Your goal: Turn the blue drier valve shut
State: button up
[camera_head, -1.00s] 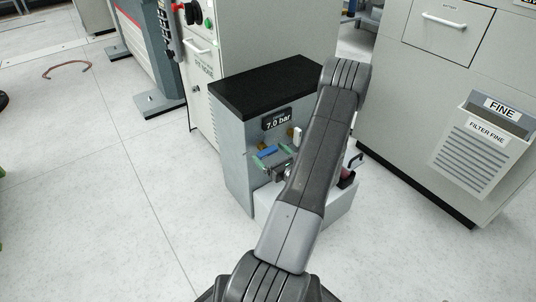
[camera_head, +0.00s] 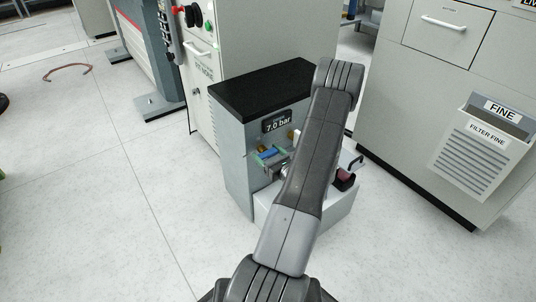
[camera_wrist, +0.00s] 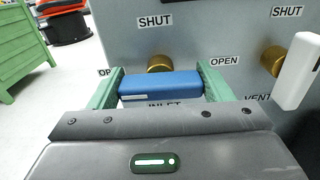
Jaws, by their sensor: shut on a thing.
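The blue valve handle (camera_wrist: 160,85) lies level across the wrist view, in front of a brass hub (camera_wrist: 159,62) on a grey panel. My gripper (camera_wrist: 161,80) has a green finger at each end of the handle and is shut on it. A SHUT label (camera_wrist: 155,22) is above the hub and an OPEN label (camera_wrist: 224,61) to its right. Another OPEN label at the left is partly hidden by a finger. In the head view the blue handle (camera_head: 269,153) shows left of my arm.
A white valve handle (camera_wrist: 298,70) on a brass hub stands close right of my gripper, by a VENT label. The panel belongs to a black-topped grey cabinet (camera_head: 232,145) reading 7.0 bar. A FILTER FINE cabinet (camera_head: 410,95) stands right.

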jog(key=m+p, duration=0.2)
jog(key=m, duration=0.2)
jog(key=shift+d+m, duration=0.1)
jog(key=shift+m, duration=0.3)
jog(key=m+p, duration=0.1)
jog(key=m, duration=0.3)
jog(key=shift+w+m+p, duration=0.1)
jog(key=shift+m+p, duration=0.2)
jog(key=shift+p, duration=0.05)
jog(key=m+p, duration=0.1)
jog(key=m, duration=0.3)
jog(key=shift+d+f, duration=0.1)
jog(key=shift+f+m+p, duration=0.15)
jog(key=shift+m+p, duration=0.6)
jog(key=shift+m, duration=1.35)
jog(key=o, duration=1)
jog(key=p+v, duration=0.2)
jog(key=v, duration=1.2)
